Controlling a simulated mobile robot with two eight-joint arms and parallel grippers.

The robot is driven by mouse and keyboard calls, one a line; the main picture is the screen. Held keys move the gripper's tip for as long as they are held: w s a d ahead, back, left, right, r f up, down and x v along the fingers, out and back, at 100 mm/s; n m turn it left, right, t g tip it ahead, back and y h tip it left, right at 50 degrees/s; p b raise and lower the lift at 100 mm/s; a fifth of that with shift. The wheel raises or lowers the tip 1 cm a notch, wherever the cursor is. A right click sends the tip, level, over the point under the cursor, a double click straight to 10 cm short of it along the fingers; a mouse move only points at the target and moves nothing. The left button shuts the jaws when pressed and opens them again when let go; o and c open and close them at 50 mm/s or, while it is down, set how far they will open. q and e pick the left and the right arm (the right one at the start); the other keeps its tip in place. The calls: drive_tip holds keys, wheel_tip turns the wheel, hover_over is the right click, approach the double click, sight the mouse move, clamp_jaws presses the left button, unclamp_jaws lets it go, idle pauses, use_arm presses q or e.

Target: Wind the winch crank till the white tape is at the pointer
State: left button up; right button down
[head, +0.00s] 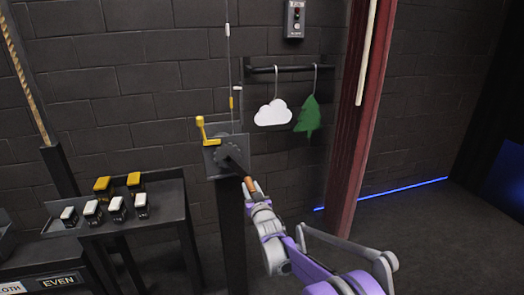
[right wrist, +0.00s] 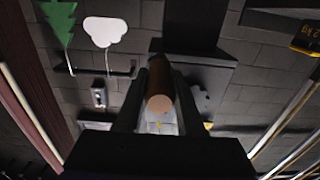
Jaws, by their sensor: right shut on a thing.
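The winch (head: 222,158) is a dark plate and drum on top of a black post. Its dark crank arm (head: 235,155) points down and to the right, ending in a brown wooden grip (head: 257,186). My right gripper (head: 257,195) is shut on this grip; in the right wrist view the round wooden end (right wrist: 160,104) shows between both fingers. Thin lines run up from the winch. A white mark (head: 228,30) sits high on one; a small white mark (head: 237,89) and a yellow one (head: 231,103) are lower. Which is tape or pointer is unclear. My left gripper is out of view.
A yellow bent lever (head: 203,129) stands at the winch's left. A white cloud (head: 272,113) and green tree (head: 308,117) hang from a rail behind. A dark red column (head: 354,120) stands right. A black stand (head: 160,210) with several white and yellow blocks is left.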

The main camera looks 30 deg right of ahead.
drive_tip(key=shift+w+a+r, duration=0.1)
drive_tip(key=shift+a, duration=0.1)
drive_tip(key=a+b, duration=0.1)
drive_tip(key=a+f+b, duration=0.1)
drive_tip(key=a, duration=0.1)
drive_tip(key=w+a+b, duration=0.1)
drive_tip(key=a+b, duration=0.1)
drive_tip(key=shift+w+f, duration=0.1)
drive_tip(key=shift+f, duration=0.3)
drive_tip(key=shift+a, duration=0.1)
drive_tip(key=a+b, duration=0.1)
drive_tip(key=a, duration=0.1)
drive_tip(key=w+a+b, duration=0.1)
drive_tip(key=a+b, duration=0.1)
drive_tip(key=a, duration=0.1)
drive_tip(key=shift+r, duration=0.2)
